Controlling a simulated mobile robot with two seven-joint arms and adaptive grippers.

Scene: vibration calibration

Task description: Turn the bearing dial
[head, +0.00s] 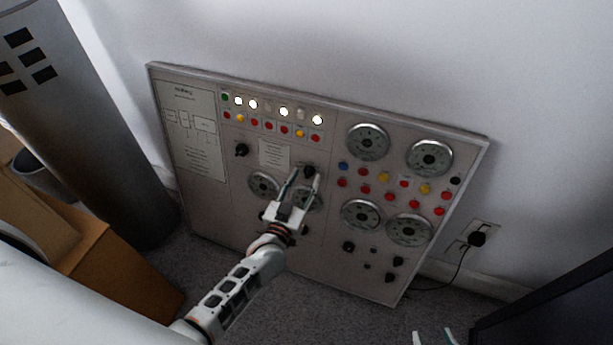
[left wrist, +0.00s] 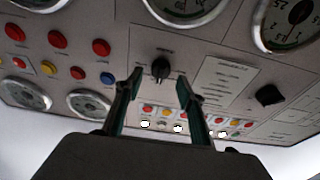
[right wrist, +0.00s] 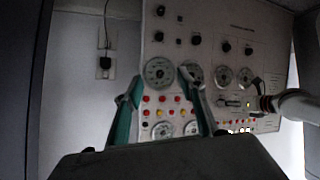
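A grey control panel (head: 330,235) leans against the wall, with round gauges and black knobs. My left gripper (head: 306,174) is open, its fingers pointing at a black knob (head: 309,171) near the panel's middle. In the left wrist view this knob (left wrist: 160,68) appears between the two fingertips; I see no clear contact. Its label is too small to read, so I cannot tell whether it is the bearing dial. Another black knob (head: 242,150) sits further left. My right gripper (right wrist: 160,90) is open and empty, away from the panel; only its fingertips (head: 433,337) show in the head view.
Coloured buttons and lit lamps (head: 283,111) run along the panel's upper part. A wall outlet (head: 478,237) with a black plug and cable is at the right. A grey cylinder (head: 95,130) and a cardboard box (head: 115,270) stand at the left. A dark object (head: 560,305) is at lower right.

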